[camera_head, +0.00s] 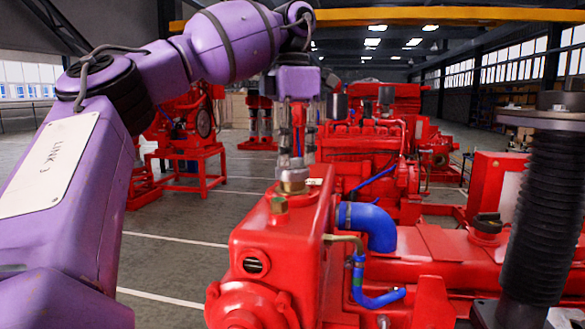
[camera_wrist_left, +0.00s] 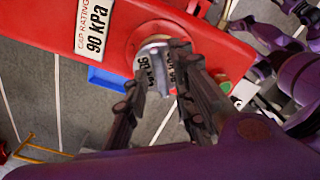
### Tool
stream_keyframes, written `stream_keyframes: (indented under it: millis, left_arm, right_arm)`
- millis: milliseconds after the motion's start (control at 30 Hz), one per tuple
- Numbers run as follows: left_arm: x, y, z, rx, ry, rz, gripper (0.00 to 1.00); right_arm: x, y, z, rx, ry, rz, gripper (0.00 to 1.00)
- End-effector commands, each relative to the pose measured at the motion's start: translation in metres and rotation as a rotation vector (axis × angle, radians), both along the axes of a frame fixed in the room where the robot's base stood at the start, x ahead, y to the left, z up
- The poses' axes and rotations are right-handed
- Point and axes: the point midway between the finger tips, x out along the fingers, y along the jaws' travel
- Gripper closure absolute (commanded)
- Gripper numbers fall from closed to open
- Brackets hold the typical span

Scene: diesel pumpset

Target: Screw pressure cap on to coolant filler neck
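The pressure cap (camera_wrist_left: 153,62) is a silvery round cap with "90 kPa" lettering. It sits at the round filler opening (camera_wrist_left: 133,42) on top of the red tank (camera_head: 275,240). In the head view a brass-coloured ring (camera_head: 293,185) shows under my left fingertips. My left gripper (camera_head: 297,165) points straight down over it. In the left wrist view its two dark fingers (camera_wrist_left: 160,72) close in on the cap from both sides and seem to grip it. The fingers hide part of the cap, and how far it is seated on the neck cannot be told. My right gripper is out of view.
A brass and green fitting (camera_head: 279,205) stands close in front of the cap. A blue hose (camera_head: 370,222) bends off the tank's right side. A black ribbed column (camera_head: 545,200) stands at the right. A "CAP RATING 90 kPa" plate (camera_wrist_left: 95,25) lies beside the opening.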

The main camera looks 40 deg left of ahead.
Motion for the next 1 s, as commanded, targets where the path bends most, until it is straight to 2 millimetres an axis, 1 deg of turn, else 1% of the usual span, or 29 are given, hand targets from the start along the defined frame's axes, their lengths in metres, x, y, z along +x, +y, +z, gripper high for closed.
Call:
stream_keyframes:
  millis: [33,200,233,467,567,800,900,1000]
  left_arm:
    - [0.0,0.0,0.0001,0.0,0.0,0.0,0.76]
    - [0.0,0.0,0.0002,0.0,0.0,0.0,0.98]
    - [0.0,0.0,0.0002,0.0,0.0,0.0,1.0]
    - [0.0,0.0,-0.0002,0.0,0.001,-0.023,1.0]
    - [0.0002,0.0,-0.0008,-0.003,0.001,-0.138,1.0]
    - [0.0002,0.0001,0.0002,0.0,0.0,-0.539,1.0]
    - [0.0002,0.0002,0.0002,0.0,0.0,-0.676,1.0]
    - [0.0002,0.0001,0.0002,0.0,0.0,-0.761,1.0]
  right_arm:
    - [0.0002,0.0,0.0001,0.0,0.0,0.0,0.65]
    - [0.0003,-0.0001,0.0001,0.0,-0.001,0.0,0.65]
    - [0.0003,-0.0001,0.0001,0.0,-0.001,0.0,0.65]
    - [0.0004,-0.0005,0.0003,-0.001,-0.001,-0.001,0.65]
    - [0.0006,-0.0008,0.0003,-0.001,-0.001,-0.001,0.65]
    - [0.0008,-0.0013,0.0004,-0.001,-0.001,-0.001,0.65]
    - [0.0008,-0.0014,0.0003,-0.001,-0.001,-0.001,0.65]
    - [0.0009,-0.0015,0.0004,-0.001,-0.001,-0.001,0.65]
